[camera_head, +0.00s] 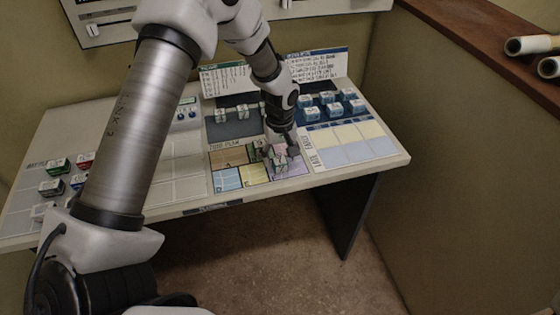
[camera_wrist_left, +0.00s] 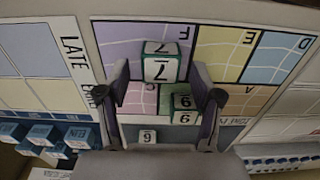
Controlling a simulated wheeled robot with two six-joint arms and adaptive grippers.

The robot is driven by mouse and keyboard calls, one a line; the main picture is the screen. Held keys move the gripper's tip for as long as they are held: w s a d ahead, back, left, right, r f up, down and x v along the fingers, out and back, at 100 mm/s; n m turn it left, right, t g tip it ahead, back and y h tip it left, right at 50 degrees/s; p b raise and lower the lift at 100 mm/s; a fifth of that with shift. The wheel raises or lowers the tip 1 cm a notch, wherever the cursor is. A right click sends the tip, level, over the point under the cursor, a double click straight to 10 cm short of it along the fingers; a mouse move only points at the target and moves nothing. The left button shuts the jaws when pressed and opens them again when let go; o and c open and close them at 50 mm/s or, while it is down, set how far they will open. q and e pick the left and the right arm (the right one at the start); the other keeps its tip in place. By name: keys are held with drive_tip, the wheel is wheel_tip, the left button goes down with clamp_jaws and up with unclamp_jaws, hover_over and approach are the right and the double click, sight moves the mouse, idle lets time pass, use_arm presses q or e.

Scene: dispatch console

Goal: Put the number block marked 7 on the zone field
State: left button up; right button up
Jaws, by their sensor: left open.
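The number block marked 7 (camera_wrist_left: 162,62), white with green edges, stands on the zone plan, on the purple field F (camera_wrist_left: 130,42) near its inner edge. My left gripper (camera_wrist_left: 160,84) is open, with one finger on each side of this block and gaps visible. In the head view the left gripper (camera_head: 279,151) is low over the zone plan, and the block (camera_head: 281,161) shows partly between its fingers. Another number block, marked 9 or 6 (camera_wrist_left: 184,104), is close by in the wrist view, near the right finger. My right gripper is not in view.
Green-edged blocks (camera_head: 220,115) stand on the dark strip behind the plan. Several blue blocks (camera_head: 328,98) stand at the right, behind a pale grid (camera_head: 358,152). Coloured blocks (camera_head: 52,187) are at the left. Fields D and E (camera_head: 226,180) look clear.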

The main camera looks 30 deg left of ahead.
sight(280, 160)
use_arm(q)
wheel_tip(280, 160, up, 10)
drive_tip(key=b, duration=0.1)
